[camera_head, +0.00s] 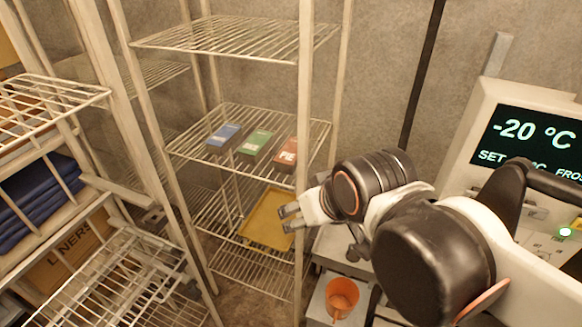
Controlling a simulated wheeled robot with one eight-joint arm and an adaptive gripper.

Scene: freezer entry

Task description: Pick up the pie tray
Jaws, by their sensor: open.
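A yellow tray (258,226) lies on a lower wire shelf of the middle rack. On the shelf above it, a red flat piece marked PIE (286,153) sits at the right of a row. A green piece (256,142) and a blue piece (222,135) lie to its left. My gripper (284,219) is open, its fingers pointing left. In the picture the fingers overlap the tray's right part and hide some of it. I see nothing between them. I cannot tell how far the fingers are from the tray, or whether they touch it.
A rack post (304,100) stands close to my gripper. An orange bucket (341,297) sits below my arm. A control panel reading -20 °C (530,135) is at the right. Another rack (50,95) with dark blue folded items (35,190) is at the left.

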